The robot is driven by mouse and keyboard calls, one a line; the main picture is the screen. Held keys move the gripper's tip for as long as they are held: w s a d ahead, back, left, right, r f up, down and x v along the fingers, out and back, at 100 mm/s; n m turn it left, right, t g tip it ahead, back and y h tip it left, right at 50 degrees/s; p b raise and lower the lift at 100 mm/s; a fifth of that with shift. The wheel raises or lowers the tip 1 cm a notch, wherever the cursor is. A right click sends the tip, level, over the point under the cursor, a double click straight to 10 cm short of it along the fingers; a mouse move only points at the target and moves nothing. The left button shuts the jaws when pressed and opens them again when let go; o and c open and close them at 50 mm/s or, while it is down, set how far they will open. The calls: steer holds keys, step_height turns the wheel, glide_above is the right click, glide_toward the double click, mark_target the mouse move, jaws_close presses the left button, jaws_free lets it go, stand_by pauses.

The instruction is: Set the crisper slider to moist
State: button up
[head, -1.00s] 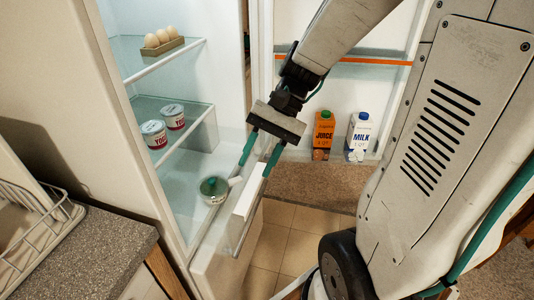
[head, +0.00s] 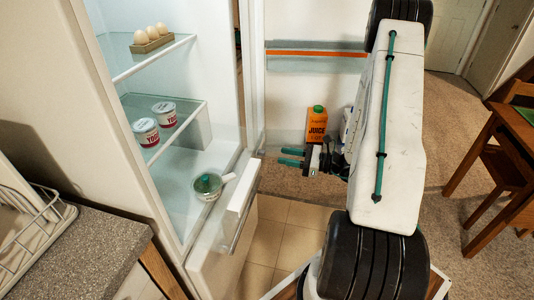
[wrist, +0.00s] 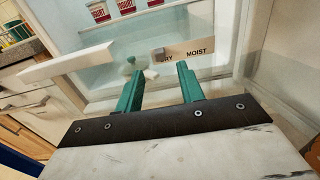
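In the wrist view, the crisper slider's label strip (wrist: 212,52) is a beige panel reading DRY at its left and MOIST at its right. The small grey slider knob (wrist: 158,55) sits at the dry end, hiding the first letter of DRY. My gripper (wrist: 158,78) has its two teal fingers apart with nothing between them, pointing toward the strip. In the head view, my gripper (head: 291,157) is low by the open door, right of the fridge's lower front. The label strip and knob cannot be made out in the head view.
The white drawer front (head: 240,195) stands out from the fridge, with a lidded pot (head: 208,186) behind it. Yogurt cups (head: 146,131) and eggs (head: 151,38) stand on shelves. A juice carton (head: 317,124) is in the door, behind my gripper. Floor tiles (head: 283,235) below are clear.

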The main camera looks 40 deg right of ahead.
mark_target(262, 153)
steer(key=x, duration=0.7)
steer(key=shift+w+a, duration=0.1)
